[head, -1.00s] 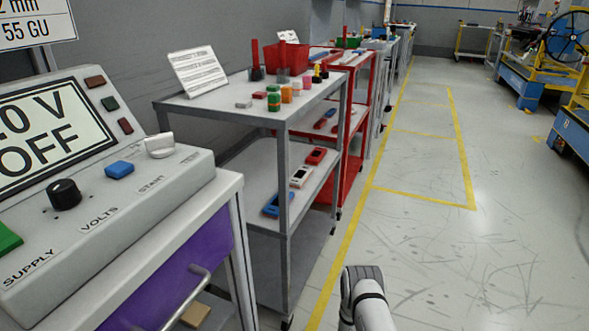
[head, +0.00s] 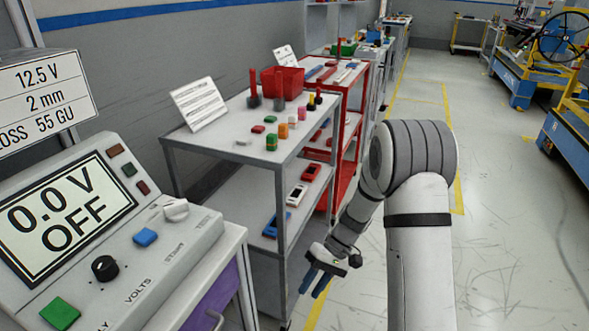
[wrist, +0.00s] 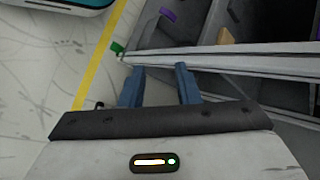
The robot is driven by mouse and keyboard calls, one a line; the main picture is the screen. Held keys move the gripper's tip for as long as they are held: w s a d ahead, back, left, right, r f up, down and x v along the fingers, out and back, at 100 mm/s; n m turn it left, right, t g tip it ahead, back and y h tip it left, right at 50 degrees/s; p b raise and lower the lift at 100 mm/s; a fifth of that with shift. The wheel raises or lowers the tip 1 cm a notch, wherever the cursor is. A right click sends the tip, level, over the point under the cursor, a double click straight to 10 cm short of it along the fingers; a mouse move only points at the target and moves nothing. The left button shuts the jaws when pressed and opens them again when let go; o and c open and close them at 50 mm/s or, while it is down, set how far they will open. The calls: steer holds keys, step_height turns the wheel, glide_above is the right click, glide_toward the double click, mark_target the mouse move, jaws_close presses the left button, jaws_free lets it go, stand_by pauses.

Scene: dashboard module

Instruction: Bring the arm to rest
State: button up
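My arm (head: 418,250) rises at the right of the head view and bends at a grey elbow. Its forearm reaches down and left to my gripper (head: 311,284), which hangs above the floor in front of the grey cart. In the wrist view, my gripper (wrist: 158,82) shows two blue fingers standing apart with nothing held between them. A pale edge of furniture runs just beyond the fingertips; I cannot tell whether they touch it.
A supply console (head: 140,240) reading 0.0 V OFF stands at the left on a bench with a purple drawer (head: 215,300). A grey cart (head: 230,156) carries small blocks and a red bin (head: 282,82).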

steer(key=s+d+r+m+t+h+p, duration=0.1)
steer(key=s+r+p, duration=0.4)
steer(key=r, duration=0.7)
steer(key=s+d+r+m+t+h+p, duration=0.1)
steer(key=s+d+r+t+h+p, duration=0.2)
steer(key=r, duration=1)
steer(key=s+d+r+m+t+h+p, duration=0.1)
steer(key=s+d+r+t+p, duration=0.3)
steer(key=r, duration=0.8)
steer(key=shift+s+d+r+h+p, duration=0.2)
steer(key=shift+s+d+h+p, duration=0.5)
steer(key=shift+s+d+p, duration=0.95)
steer(key=shift+s+a+p, duration=0.3)
steer(key=shift+a+p, duration=0.05)
steer(key=shift+a, duration=0.05)
